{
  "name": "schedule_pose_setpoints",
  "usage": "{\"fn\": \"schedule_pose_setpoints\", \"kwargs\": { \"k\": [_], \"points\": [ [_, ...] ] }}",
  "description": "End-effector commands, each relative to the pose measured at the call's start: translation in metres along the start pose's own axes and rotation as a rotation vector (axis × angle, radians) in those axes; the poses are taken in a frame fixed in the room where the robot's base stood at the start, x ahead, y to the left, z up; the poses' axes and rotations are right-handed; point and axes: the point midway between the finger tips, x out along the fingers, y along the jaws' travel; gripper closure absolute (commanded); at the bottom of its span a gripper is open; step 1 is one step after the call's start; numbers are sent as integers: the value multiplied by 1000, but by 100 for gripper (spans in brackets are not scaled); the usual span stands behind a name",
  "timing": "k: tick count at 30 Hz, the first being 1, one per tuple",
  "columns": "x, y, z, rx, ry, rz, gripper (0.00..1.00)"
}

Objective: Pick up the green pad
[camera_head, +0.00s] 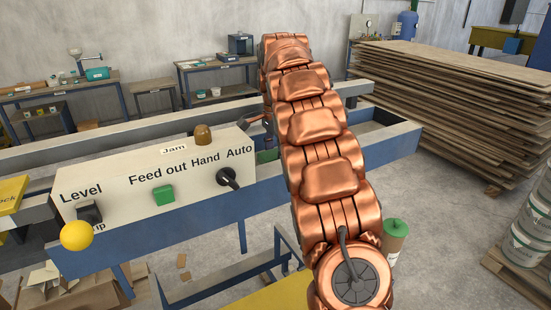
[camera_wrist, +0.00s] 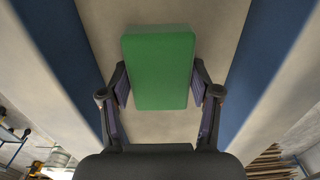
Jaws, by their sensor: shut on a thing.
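The green pad (camera_wrist: 158,55) is a flat rectangular block with a bright green face. In the wrist view it sits between the two fingers of my gripper (camera_wrist: 159,88), one finger against each side. My gripper is shut on it. A pale surface shows behind the pad, and I cannot tell whether the pad touches it. In the head view a small dark green patch (camera_head: 267,156) shows just left of my copper arm, by the blue frame. The gripper itself is mostly hidden behind the arm there.
A white control panel (camera_head: 115,180) with a green button (camera_head: 163,196), a yellow knob (camera_head: 76,236) and a black switch (camera_head: 228,178) stands left of my arm. A blue-sided machine frame (camera_head: 390,155) runs across. Stacked boards (camera_head: 450,110) stand behind right.

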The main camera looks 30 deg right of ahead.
Motion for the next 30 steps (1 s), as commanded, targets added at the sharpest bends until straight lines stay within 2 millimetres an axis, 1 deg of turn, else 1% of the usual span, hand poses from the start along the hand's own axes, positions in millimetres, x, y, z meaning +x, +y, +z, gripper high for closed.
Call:
{"fn": "schedule_pose_setpoints", "kwargs": {
  "k": [1,6,15,20,27,30],
  "points": [
    [0,0,0,0,0,0,52],
    [0,0,0,0,0,0,69],
    [-1,0,0,0,0,0,69],
    [-6,-1,1,-2,-1,1,69],
    [-22,0,0,-1,1,-1,69],
    [-43,-1,1,-3,0,-4,69]
  ]
}}
